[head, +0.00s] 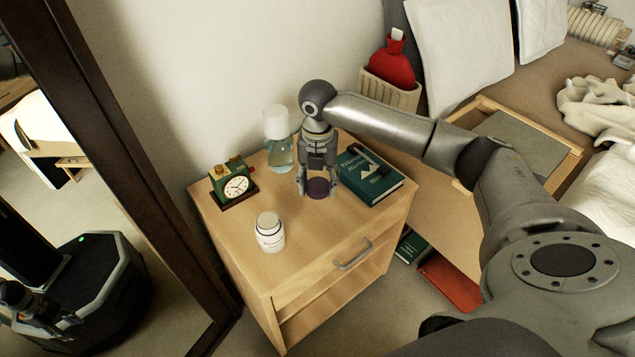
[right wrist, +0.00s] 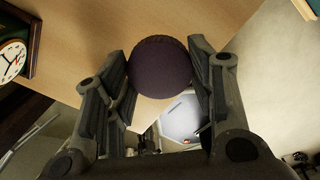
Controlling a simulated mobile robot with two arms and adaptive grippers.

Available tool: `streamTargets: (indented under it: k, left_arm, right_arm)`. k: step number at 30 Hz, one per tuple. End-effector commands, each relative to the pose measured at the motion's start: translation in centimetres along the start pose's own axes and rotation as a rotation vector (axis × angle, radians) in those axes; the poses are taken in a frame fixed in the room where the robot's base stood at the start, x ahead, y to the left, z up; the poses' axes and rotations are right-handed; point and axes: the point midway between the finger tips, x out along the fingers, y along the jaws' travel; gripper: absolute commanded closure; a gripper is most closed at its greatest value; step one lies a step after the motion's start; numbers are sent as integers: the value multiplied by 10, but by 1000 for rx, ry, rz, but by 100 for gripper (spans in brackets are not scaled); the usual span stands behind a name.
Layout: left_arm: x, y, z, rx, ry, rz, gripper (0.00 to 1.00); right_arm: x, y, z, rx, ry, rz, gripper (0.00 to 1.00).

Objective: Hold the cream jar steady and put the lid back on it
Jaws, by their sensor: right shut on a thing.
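The white cream jar (head: 270,238) stands upright near the front left of the nightstand top, with dark print on its side and a pale top. The dark purple round lid (head: 318,188) is between the fingers of my right gripper (head: 317,187), which is shut on it. The lid also shows in the right wrist view (right wrist: 160,68), held by its sides between the fingertips (right wrist: 160,72). The lid is to the right of and behind the jar, apart from it. I cannot tell whether the lid touches the wood. My left gripper is not in view.
On the nightstand (head: 312,240), a green clock (head: 235,186) stands left, a clear bottle with a white top (head: 279,150) behind, and a green book (head: 372,180) right of the gripper, with dark glasses on it. A mirror (head: 120,150) stands at left. Bare wood surrounds the jar.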

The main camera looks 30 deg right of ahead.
Motion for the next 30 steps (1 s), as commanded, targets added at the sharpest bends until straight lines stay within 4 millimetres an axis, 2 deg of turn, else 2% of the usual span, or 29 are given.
streamTargets:
  k: [5,8,18,30]
  left_arm:
    - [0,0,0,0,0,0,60]
    - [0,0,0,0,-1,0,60]
    - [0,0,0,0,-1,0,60]
    - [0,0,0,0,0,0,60]
  right_arm:
    - [-3,4,-4,55,2,3,62]
    - [-8,9,-10,162,6,7,62]
    - [-35,33,-46,748,25,10,62]
    - [-67,50,-87,1463,32,-3,62]
